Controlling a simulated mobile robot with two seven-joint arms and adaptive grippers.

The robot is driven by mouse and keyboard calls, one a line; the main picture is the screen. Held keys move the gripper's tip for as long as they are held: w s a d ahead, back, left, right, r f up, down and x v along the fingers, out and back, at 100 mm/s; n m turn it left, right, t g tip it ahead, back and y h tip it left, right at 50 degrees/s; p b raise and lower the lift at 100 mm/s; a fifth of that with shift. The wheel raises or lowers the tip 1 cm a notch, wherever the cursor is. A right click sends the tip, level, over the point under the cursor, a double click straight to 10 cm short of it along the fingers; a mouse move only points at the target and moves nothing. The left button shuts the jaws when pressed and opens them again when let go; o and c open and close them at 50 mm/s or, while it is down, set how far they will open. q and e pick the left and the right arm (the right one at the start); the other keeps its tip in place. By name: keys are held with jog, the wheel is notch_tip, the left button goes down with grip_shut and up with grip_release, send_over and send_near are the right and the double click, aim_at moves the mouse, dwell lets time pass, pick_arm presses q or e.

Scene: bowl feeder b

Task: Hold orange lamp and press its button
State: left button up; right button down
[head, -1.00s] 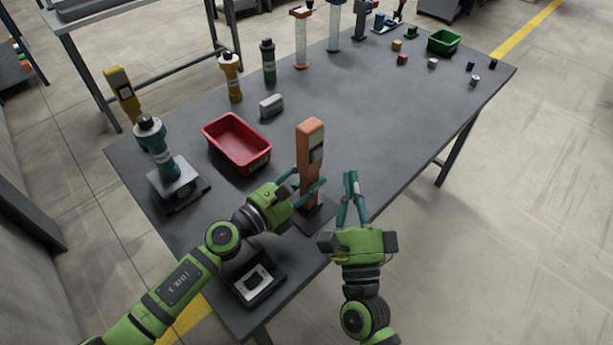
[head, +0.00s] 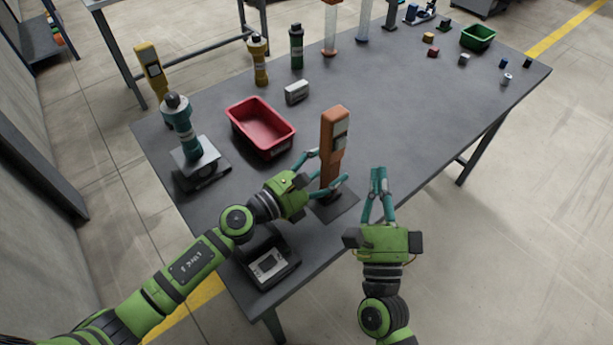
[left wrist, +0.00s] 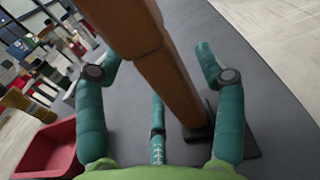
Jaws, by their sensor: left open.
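The orange lamp (head: 334,145) stands upright on a dark square base (head: 338,207) near the table's front edge. A grey panel shows on its upper right side; I cannot make out a separate button. My left gripper (head: 328,170) is open, with its teal fingers on either side of the lamp's post. In the left wrist view the post (left wrist: 160,70) passes between the open fingers (left wrist: 155,75); contact is unclear. My right gripper (head: 378,175) is to the right of the lamp, apart from it and empty. Its fingers point away from me and their tips are close together.
A red bin (head: 261,128) stands behind and left of the lamp. A teal device (head: 180,130) stands at the table's left end, and a black box with a screen (head: 269,266) at the near edge. The right middle of the table (head: 420,110) is clear.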

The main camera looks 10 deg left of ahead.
pick_arm(q)
jog(key=b+v, duration=0.3)
jog(key=v, duration=1.4)
jog(key=shift+s+a, duration=0.1)
jog(key=shift+a, duration=0.25)
jog(key=shift+b+v, duration=0.55)
jog(key=shift+v, duration=0.25)
jog(key=shift+r, duration=0.15)
